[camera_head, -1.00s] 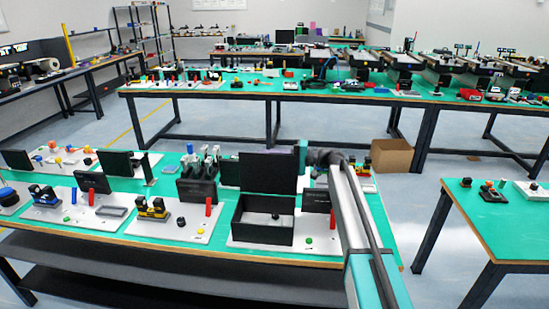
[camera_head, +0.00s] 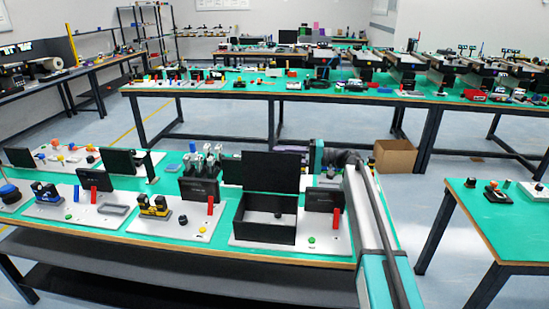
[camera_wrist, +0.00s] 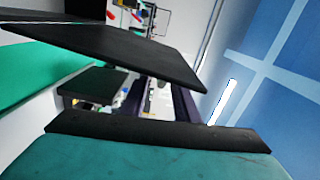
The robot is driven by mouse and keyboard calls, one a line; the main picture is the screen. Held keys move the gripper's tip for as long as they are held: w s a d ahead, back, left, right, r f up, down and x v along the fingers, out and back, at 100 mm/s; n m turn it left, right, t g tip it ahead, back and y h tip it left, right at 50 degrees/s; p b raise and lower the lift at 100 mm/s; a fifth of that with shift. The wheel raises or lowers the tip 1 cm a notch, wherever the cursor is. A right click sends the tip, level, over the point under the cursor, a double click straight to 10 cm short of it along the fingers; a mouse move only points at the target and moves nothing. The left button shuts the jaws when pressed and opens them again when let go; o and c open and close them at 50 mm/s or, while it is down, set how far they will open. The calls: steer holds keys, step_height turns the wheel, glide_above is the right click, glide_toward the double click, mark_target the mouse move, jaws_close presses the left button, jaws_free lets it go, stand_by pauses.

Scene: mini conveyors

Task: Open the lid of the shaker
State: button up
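A black open-topped box (camera_head: 265,235) stands on a white board near the front of the green table in the head view. I take it to be the shaker. Its black lid (camera_head: 271,172) stands upright at the back, and a small dark knob shows inside. My gripper (camera_head: 290,149) is at the lid's upper right, partly hidden behind it. I cannot tell if they touch. In the wrist view a dark flat plate (camera_wrist: 125,55) crosses the upper part, above a teal part with a dark edge. The finger gap is not clear.
A dark upright panel (camera_head: 323,199) stands right of the box. A green button (camera_head: 311,240) and a red cylinder (camera_head: 335,218) are on the same board. A black holder (camera_head: 199,188) stands to the left. A cardboard box (camera_head: 395,157) is on the floor behind.

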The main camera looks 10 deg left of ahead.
steer(key=d+b, duration=0.1)
steer(key=d, duration=0.8)
steer(key=shift+w+d+b, duration=0.2)
steer(key=shift+w+b, duration=0.05)
steer(key=shift+b, duration=0.1)
steer(key=shift+r, duration=0.1)
